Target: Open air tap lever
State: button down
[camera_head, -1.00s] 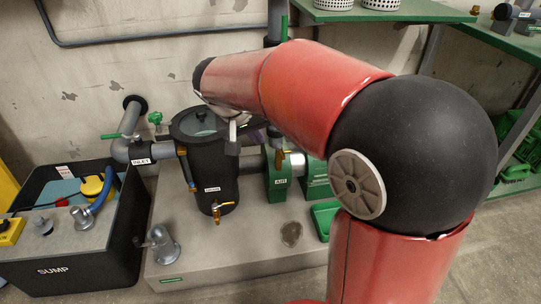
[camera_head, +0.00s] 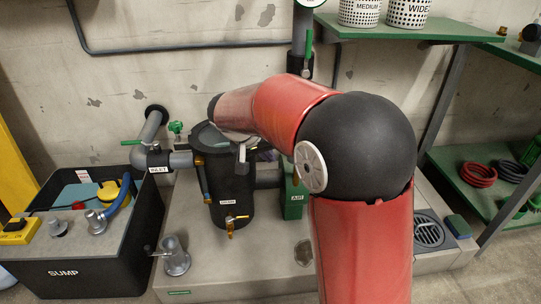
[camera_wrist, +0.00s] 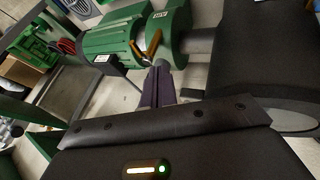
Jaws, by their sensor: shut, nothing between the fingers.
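The air tap's orange-brass lever (camera_wrist: 153,44) shows in the wrist view on the green pump housing (camera_wrist: 110,42), beside the AIR label. In the head view the green AIR block (camera_head: 293,207) stands right of the black strainer pot, and my arm hides the lever there. My gripper (camera_wrist: 161,66) is shut and empty, its purple-grey fingers pointing at the lever. The fingertips are just short of the lever or at its lower end; I cannot tell whether they touch. In the head view my arm mostly hides the gripper.
The black strainer pot (camera_head: 233,200) with a brass drain tap (camera_head: 231,226) stands close left of the AIR block; it fills the right of the wrist view. The sump tank (camera_head: 75,272) is at the left. A green shelf (camera_head: 400,30) with white baskets overhangs behind my arm.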

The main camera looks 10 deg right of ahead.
jog(key=w+d+f+b, duration=0.1)
jog(key=d+f, duration=0.5)
jog(key=d, duration=0.1)
jog(key=shift+w+f, duration=0.2)
jog(key=shift+w, duration=0.15)
jog(key=shift+d, duration=0.15)
